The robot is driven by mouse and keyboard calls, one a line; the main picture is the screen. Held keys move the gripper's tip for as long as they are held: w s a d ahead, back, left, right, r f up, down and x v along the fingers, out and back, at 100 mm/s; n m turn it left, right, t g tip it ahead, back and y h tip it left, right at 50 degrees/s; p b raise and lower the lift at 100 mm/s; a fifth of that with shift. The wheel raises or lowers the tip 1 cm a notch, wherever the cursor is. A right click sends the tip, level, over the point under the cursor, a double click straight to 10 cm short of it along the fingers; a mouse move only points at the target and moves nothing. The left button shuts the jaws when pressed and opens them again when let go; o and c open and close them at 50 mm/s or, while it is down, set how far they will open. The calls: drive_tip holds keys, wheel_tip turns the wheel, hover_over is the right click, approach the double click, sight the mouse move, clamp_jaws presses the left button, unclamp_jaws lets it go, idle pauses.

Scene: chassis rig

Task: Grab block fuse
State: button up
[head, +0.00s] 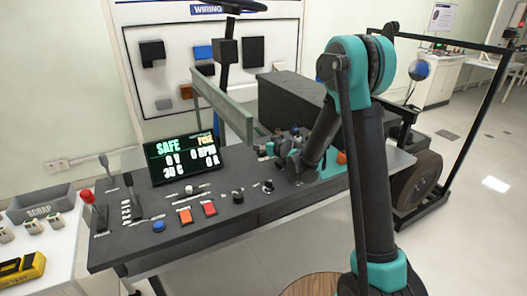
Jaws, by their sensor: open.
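My gripper (284,168) is at the lower end of my teal and dark arm, low over the right part of the dark console (232,221). It is open; its fingers are small and dark against the console, and I see nothing clearly between them. I cannot tell for certain which thing is the block fuse. Several small pale blocks with green marks (31,227) stand on the white table at the far left, well away from my gripper.
A lit screen (184,159) reading SAFE and FUSE stands on the console. Levers (105,163) rise at its left. A grey SCRAP bin (40,204) and a yellow tool (22,268) are on the left table. A wheel (416,183) and black frame stand right. The right floor is clear.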

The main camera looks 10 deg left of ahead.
drive_tip(key=shift+w+a+f, duration=0.1)
drive_tip(key=c, duration=1.3)
drive_tip(key=shift+o, duration=0.2)
